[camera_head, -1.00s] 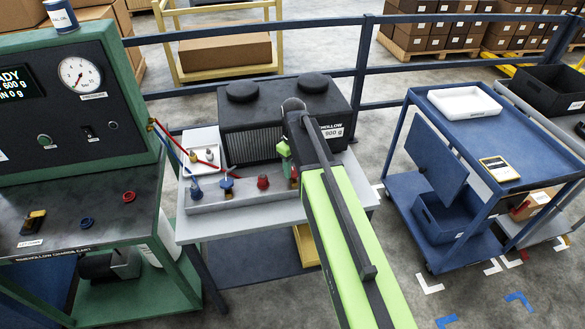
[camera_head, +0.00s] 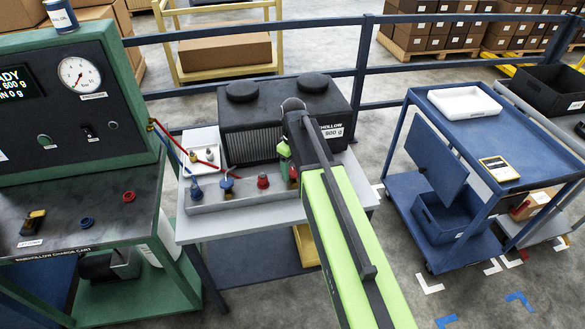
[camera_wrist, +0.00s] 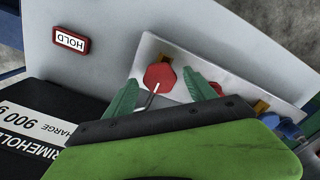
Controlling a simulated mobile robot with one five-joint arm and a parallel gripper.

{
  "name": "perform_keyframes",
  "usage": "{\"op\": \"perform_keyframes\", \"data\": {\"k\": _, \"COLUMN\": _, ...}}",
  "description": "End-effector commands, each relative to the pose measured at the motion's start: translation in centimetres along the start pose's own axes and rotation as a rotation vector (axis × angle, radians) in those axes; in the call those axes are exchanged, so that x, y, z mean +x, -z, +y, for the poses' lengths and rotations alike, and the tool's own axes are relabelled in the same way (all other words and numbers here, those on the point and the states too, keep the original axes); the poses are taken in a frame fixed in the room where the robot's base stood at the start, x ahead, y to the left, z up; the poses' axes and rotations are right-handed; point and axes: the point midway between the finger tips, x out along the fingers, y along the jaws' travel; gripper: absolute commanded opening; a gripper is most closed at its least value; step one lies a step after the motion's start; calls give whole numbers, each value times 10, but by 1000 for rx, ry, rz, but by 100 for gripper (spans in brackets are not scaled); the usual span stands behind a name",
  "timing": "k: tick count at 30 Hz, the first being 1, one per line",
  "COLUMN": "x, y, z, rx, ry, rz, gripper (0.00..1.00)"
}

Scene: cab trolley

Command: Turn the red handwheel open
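The red handwheel (camera_wrist: 159,76) shows in the wrist view as a red, many-sided knob beside a brass part on the pale manifold (camera_wrist: 145,50). A thin pale rod stands out in front of it. My gripper (camera_wrist: 162,80) is open, with one green finger on each side of the wheel and small gaps visible; contact is unclear. In the head view my gripper (camera_head: 286,158) is over the right end of the manifold (camera_head: 205,205), and my arm hides most of the handwheel.
A red fitting (camera_head: 263,181) and a blue handwheel (camera_head: 226,184) sit left along the manifold. A black unit (camera_head: 270,115) labelled 900 g stands close behind. A white tray (camera_head: 211,160) holds small fittings. A green cart (camera_head: 100,240) stands left and a blue trolley (camera_head: 460,150) right.

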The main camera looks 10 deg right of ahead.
Motion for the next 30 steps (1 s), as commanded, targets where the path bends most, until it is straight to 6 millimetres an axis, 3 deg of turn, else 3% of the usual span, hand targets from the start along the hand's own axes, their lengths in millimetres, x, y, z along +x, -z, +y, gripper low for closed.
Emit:
{"op": "perform_keyframes", "data": {"k": 6, "x": -3, "y": 0, "z": 0, "rx": 1, "ry": 0, "rz": 0, "gripper": 64}}
{"op": "perform_keyframes", "data": {"k": 11, "x": -20, "y": 0, "z": 0, "rx": 1, "ry": 0, "rz": 0, "gripper": 64}}
{"op": "perform_keyframes", "data": {"k": 30, "x": -161, "y": 0, "z": 0, "rx": 0, "ry": 0, "rz": 0, "gripper": 64}}
